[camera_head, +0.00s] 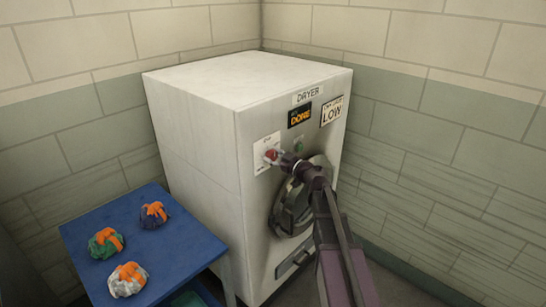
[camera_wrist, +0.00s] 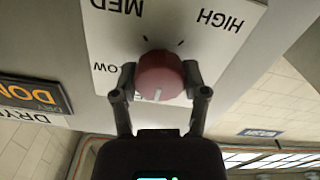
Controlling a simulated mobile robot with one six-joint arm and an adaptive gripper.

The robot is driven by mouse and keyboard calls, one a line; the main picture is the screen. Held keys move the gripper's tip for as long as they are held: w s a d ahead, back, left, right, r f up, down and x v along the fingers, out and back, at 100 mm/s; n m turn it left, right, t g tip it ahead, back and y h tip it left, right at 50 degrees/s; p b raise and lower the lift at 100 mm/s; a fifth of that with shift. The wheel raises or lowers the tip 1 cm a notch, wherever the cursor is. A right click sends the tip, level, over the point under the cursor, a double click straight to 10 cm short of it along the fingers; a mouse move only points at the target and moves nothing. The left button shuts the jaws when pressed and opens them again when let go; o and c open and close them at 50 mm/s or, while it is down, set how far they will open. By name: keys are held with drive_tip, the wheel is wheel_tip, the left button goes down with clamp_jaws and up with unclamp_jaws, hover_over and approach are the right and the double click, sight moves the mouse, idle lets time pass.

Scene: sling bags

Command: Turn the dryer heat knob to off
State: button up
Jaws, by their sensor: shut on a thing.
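The dryer (camera_head: 195,130) is a white cabinet in the corner. Its red heat knob (camera_head: 270,155) is on a white dial plate (camera_head: 262,144) on the front panel. In the wrist view, the knob (camera_wrist: 160,72) sits between the two fingers of my gripper (camera_wrist: 159,76), which is shut on it. The plate appears upside down there, with MED, HIGH and LOW readable. A white mark on the knob points to the bottom of the picture, towards a label mostly hidden by the knob and gripper. In the head view, my gripper (camera_head: 281,158) reaches the knob from the right.
The round dryer door (camera_head: 293,208) is below the knob, close to my arm. A blue table (camera_head: 180,245) with three orange-strapped bundles stands at left. Walls enclose the corner.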

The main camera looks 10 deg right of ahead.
drive_tip(key=o, duration=1.1)
drive_tip(key=shift+o, duration=0.2)
drive_tip(key=shift+s+d, duration=0.1)
drive_tip(key=v, duration=1.1)
drive_tip(key=shift+s+d, duration=0.2)
drive_tip(key=shift+s, duration=0.15)
